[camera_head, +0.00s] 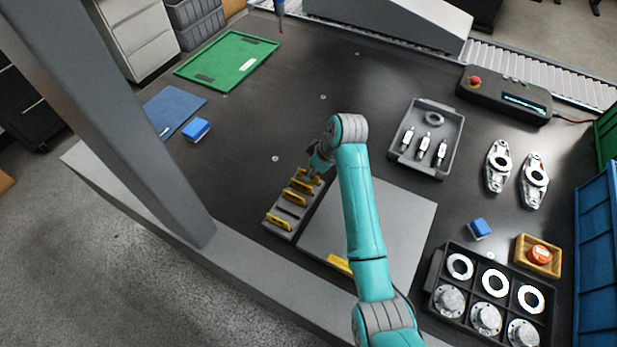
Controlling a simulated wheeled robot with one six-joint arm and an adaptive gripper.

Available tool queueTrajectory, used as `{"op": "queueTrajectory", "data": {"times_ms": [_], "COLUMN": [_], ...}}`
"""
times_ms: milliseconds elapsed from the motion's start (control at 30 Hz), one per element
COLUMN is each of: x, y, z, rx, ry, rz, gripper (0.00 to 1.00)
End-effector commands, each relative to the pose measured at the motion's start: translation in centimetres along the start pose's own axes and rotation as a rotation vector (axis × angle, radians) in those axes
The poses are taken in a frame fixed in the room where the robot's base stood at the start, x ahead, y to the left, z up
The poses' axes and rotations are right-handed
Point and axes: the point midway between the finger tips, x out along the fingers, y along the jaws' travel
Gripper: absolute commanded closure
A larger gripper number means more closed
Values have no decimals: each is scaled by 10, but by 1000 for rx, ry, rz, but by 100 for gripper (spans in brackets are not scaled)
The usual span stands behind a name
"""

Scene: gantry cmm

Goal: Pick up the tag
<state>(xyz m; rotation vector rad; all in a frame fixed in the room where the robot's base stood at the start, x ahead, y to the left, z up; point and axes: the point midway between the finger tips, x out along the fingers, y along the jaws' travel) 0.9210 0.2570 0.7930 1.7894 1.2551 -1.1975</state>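Several yellow tag-like pieces stand in a grey slotted rack (271,232) left of the arm. The nearest yellow piece (278,222) is at the rack's front end, and another yellow piece (293,198) stands farther back. A flat yellow label (340,264) lies at the front edge of a grey plate (400,215). I cannot tell which of these is the tag. My gripper (311,176) is at the rack's far end, over or beside the farthest yellow piece. My gripper is small and partly hidden by my wrist, so its fingers and any contact are unclear.
A grey tray (396,152) with small parts lies behind right. A black tray (437,273) of rings and discs, a wooden box (523,262) and a blue block (480,229) are at right. A gantry column (110,110) stands at left. The table's middle back is clear.

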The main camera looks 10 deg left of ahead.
Motion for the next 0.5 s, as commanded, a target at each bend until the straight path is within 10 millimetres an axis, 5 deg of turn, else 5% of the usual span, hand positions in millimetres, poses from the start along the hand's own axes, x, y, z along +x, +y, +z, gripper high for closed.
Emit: {"op": "queueTrajectory", "data": {"times_ms": [200, 500], "x": [24, 27], "y": [0, 0], "z": [0, 0], "rx": [0, 0], "ry": [0, 1], "rz": [-1, 1], "gripper": [66, 71]}}
